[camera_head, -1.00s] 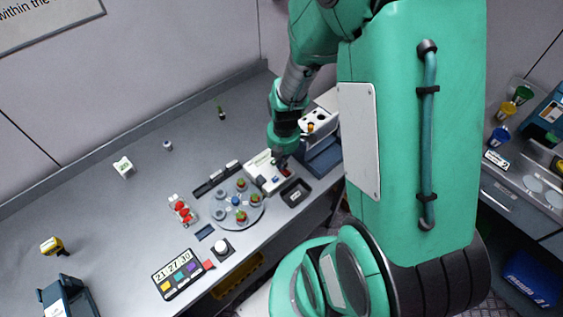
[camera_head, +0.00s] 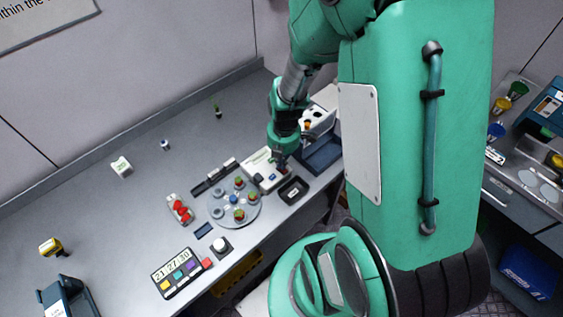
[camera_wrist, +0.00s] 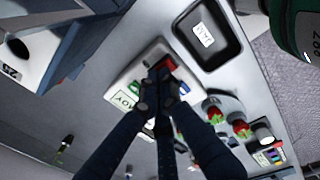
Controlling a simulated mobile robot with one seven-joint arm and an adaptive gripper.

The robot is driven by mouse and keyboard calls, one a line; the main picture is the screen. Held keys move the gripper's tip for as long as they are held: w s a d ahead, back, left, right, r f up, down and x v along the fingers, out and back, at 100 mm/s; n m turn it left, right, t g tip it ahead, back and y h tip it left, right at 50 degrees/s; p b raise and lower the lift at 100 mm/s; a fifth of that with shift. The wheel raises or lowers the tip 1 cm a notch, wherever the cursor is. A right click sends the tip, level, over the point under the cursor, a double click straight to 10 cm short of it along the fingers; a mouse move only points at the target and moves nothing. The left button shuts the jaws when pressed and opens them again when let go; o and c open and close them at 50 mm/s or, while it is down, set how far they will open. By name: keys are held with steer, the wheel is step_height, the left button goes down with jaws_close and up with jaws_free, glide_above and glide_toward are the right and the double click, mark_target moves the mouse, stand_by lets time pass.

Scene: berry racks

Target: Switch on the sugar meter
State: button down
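A white device (camera_head: 257,163), which appears to be the sugar meter, lies on the bench near its front edge. In the wrist view the white device (camera_wrist: 121,84) has a small green-lettered label, blue and green parts, and a red switch (camera_wrist: 169,64) at one end. My gripper (camera_head: 281,162) points down over the end of the device. In the wrist view the dark fingertips of my gripper (camera_wrist: 160,72) are together beside the red switch and partly cover it. I cannot tell whether they touch it. No object shows between the fingers.
A black tray (camera_head: 293,190) sits right beside the device. A round grey carousel (camera_head: 219,212) with several red berries is to its left. A white and blue machine (camera_head: 322,152) stands behind my gripper on the right. The bench's back left is mostly clear.

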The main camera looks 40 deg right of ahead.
step_height(320, 180, up, 14)
steer(key=w+p, duration=0.2)
steer(key=p, duration=0.1)
steer(key=shift+p, duration=0.3)
steer(key=shift+f, duration=0.1)
stand_by(0.4)
steer(key=s+a+r+m+t+b, duration=0.2)
steer(key=s+a+r+m, duration=0.3)
steer(key=a+r+m, duration=0.4)
steer(key=s+a+r+m+t+b, duration=0.3)
steer(key=s+a+r+m, duration=0.1)
steer(key=a+r+m, duration=0.5)
steer(key=shift+s+a+r, duration=0.3)
steer(key=shift+s+r, duration=0.05)
steer(key=shift+r, duration=0.45)
